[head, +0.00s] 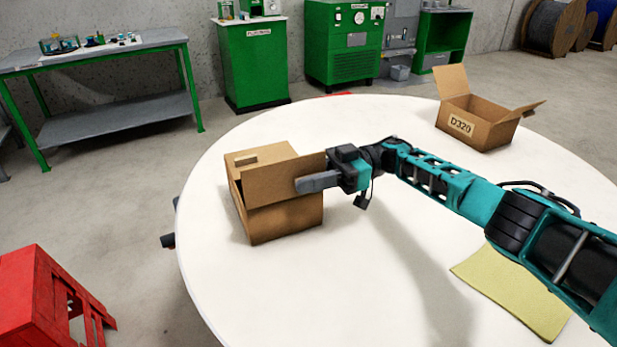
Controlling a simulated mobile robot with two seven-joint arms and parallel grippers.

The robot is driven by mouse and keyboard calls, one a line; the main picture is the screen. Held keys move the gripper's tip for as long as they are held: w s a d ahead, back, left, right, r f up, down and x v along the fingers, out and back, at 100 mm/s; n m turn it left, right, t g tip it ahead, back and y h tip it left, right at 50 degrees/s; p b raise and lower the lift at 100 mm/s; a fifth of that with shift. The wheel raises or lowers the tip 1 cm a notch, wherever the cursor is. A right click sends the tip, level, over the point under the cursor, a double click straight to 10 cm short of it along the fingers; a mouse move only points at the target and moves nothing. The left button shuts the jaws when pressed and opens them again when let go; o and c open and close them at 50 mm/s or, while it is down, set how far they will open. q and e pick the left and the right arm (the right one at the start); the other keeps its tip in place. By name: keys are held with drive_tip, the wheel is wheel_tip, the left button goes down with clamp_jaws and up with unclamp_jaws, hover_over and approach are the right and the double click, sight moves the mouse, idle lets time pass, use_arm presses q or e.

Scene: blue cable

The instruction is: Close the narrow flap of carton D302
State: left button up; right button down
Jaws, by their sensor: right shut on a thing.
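A brown cardboard carton (290,220) stands on the left part of the round white table. No label shows on the sides that I see, so I cannot read whether it is D302. A raised flap (280,179) stands along its near side, reaching to its right corner. My right gripper (310,183) is at the right end of this flap, its fingers shut on it. The fingers hide part of the flap's edge. A top panel with a small tab (246,160) shows behind the flap. My left gripper is not in view.
A second open carton (480,122), labelled D320, stands at the table's back right with flaps up. A yellow sheet (515,290) lies under my right arm. The white tabletop (330,290) is clear in front. A red crate (50,300) is on the floor at left.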

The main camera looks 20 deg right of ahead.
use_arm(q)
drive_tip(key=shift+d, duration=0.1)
use_arm(e)
drive_tip(key=c, duration=1)
unclamp_jaws()
drive_tip(key=shift+c, duration=0.2)
use_arm(q)
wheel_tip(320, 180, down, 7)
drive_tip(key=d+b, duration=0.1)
drive_tip(key=b, duration=0.8)
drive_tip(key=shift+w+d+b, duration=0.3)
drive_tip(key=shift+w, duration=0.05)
use_arm(e)
drive_tip(key=w+d, duration=0.1)
drive_tip(key=d, duration=1.1)
drive_tip(key=shift+w+d, duration=0.2)
drive_tip(key=shift+d, duration=0.2)
drive_tip(key=shift+c, duration=0.3)
